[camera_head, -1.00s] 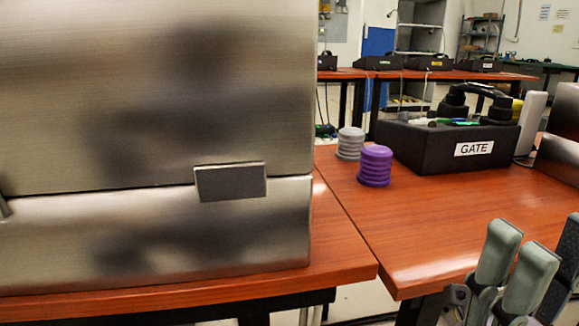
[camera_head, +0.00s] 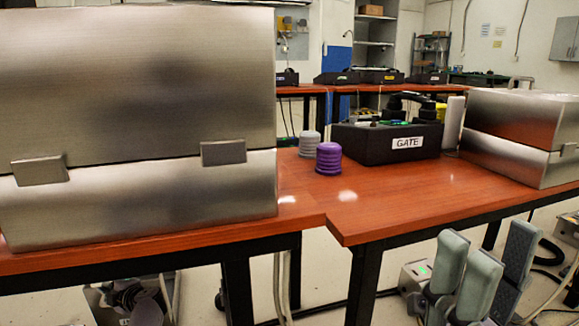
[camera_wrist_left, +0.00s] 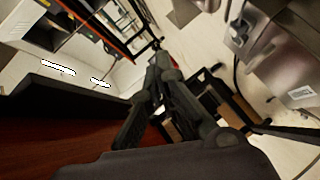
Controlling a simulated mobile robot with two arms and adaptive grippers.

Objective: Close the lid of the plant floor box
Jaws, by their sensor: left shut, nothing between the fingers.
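A large brushed-metal box (camera_head: 140,205) stands on the left table. Its tall upper panel (camera_head: 140,90) rises above a thin dark seam, with two grey latches across it. No name shows on it; I cannot tell whether its lid is fully shut. A second metal box (camera_head: 510,125) stands at the right, its two halves together. My left gripper (camera_wrist_left: 160,75) is shut and empty in the left wrist view, beside a table edge; I cannot place it surely in the head view. My right gripper (camera_head: 490,265) is open and empty at the lower right, in front of the table.
A black GATE box (camera_head: 370,145) holds phone gear on the right table (camera_head: 440,190). A purple ribbed cylinder (camera_head: 328,158) and a grey one (camera_head: 309,145) stand beside it. Bare tabletop lies in front of them. Black table legs and cables stand below.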

